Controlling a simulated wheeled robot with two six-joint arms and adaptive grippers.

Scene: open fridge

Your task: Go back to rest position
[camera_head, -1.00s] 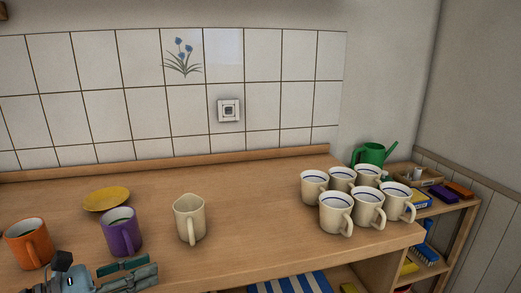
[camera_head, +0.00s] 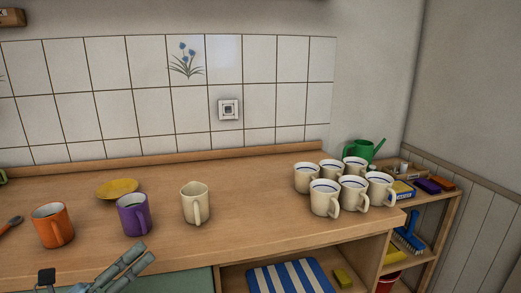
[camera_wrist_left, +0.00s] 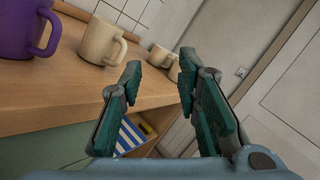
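My left gripper (camera_head: 128,262) is low in the head view, in front of the counter's front edge and below the purple mug (camera_head: 133,220). In the left wrist view its two green-padded fingers (camera_wrist_left: 160,85) stand apart with nothing between them. The purple mug (camera_wrist_left: 22,28) and a cream mug (camera_wrist_left: 100,42) show on the counter to the left in that view, apart from the fingers. My right gripper is in neither view.
The wooden counter (camera_head: 240,236) holds an orange mug (camera_head: 52,228), a yellow plate (camera_head: 117,189), the cream mug (camera_head: 195,205) and a cluster of several cream mugs (camera_head: 326,199). A striped cloth (camera_head: 290,279) lies on the shelf below. A side shelf (camera_head: 440,215) stands right.

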